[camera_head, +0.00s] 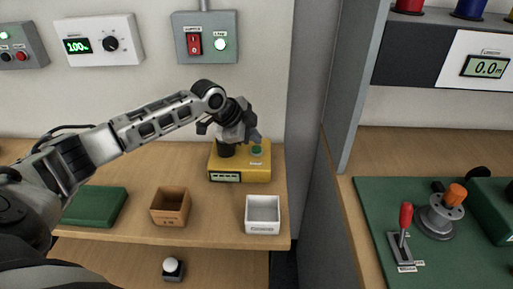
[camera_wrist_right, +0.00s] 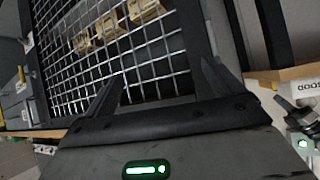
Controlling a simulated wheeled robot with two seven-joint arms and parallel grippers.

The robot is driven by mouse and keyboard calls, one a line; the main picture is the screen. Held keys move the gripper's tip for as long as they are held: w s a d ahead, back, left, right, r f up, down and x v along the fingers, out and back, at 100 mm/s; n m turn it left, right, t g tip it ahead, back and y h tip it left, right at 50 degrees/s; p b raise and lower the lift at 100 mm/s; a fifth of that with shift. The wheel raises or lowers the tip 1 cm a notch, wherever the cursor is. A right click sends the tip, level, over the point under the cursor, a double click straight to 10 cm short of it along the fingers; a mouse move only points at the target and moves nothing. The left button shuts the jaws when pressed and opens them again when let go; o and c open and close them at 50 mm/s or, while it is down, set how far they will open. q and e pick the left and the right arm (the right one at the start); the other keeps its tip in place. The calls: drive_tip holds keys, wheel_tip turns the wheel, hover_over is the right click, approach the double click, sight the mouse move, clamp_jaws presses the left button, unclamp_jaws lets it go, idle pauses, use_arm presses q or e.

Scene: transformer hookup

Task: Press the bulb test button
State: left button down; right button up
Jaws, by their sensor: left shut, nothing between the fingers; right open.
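The yellow bulb tester (camera_head: 240,173) stands on the wooden bench in the head view, with a small display on its front. Its green button (camera_head: 257,150) is at the top right, and a black socket (camera_head: 226,150) is at the top left. My left gripper (camera_head: 256,139) is shut and empty, its tips pointing down just above the green button. I cannot tell whether they touch it. My right gripper (camera_wrist_right: 160,75) is open and empty in the right wrist view, in front of a wire mesh.
A brown box (camera_head: 171,222), a white tray (camera_head: 263,230) and a green block (camera_head: 95,205) are on the bench. A grey partition (camera_head: 312,130) stands right of the tester. A switch box (camera_head: 205,52) hangs on the wall above. Boxes (camera_wrist_right: 103,27) sit behind the mesh.

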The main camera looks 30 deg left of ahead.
sight(254, 148)
use_arm(q)
drive_tip(key=shift+f, duration=0.1)
drive_tip(key=shift+f, duration=0.35)
drive_tip(key=shift+f, duration=0.45)
idle(0.9)
drive_tip(key=shift+r+p, duration=0.85)
drive_tip(key=shift+p, duration=0.25)
wheel_tip(254, 148, up, 3)
drive_tip(key=p, duration=0.3)
drive_tip(key=shift+r, duration=0.1)
drive_tip(key=shift+r+p, duration=0.45)
drive_tip(key=shift+r, duration=0.5)
